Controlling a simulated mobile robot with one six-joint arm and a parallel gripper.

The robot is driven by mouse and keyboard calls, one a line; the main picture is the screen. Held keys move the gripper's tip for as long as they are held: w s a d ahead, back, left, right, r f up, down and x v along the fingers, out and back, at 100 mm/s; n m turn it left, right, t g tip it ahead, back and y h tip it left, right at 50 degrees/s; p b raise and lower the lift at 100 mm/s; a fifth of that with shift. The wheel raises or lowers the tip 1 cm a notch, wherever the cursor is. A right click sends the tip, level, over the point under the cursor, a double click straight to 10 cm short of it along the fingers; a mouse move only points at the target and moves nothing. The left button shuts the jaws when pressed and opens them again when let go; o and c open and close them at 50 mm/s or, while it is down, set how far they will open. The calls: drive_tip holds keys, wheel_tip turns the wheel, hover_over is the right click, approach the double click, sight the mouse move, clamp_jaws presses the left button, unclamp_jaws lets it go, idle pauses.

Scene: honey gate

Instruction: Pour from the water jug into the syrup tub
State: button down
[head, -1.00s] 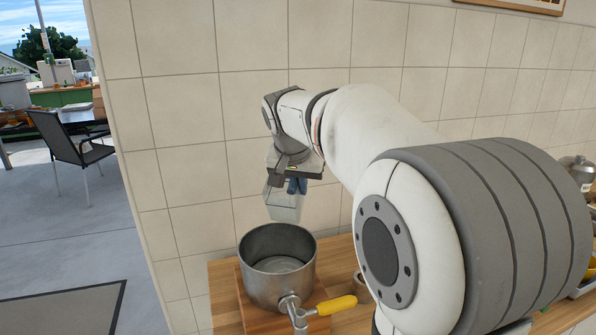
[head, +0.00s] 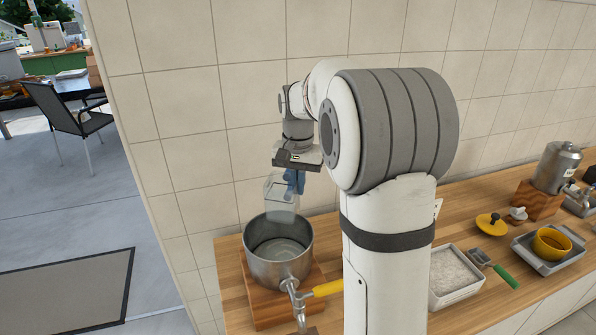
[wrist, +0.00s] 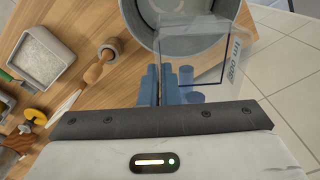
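The clear water jug (head: 281,193) hangs above the back rim of the syrup tub; its handle side is at my gripper. My gripper (head: 294,181) has blue fingers shut on the jug, which looks close to upright. The jug also shows in the wrist view (wrist: 207,48), overlapping the tub. The syrup tub (head: 265,265) is a round, open steel pot on a wooden block, with a tap and yellow lever at its front. Its inside looks pale grey at the bottom. No stream shows between jug and tub, and the jug's water level is unclear.
A tiled wall (head: 250,110) stands close behind. On the wooden counter (head: 460,222), to the right, are a white tray (head: 452,275), a green-handled scraper (head: 496,268), a yellow lid (head: 491,224), a yellow bowl (head: 551,243) and a steel canister (head: 557,167). My arm blocks the middle.

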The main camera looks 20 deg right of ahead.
idle(0.3)
drive_tip(key=shift+r+p, duration=1.15)
drive_tip(key=shift+r, duration=0.4)
drive_tip(key=shift+s+f, duration=0.1)
drive_tip(key=shift+s, duration=0.05)
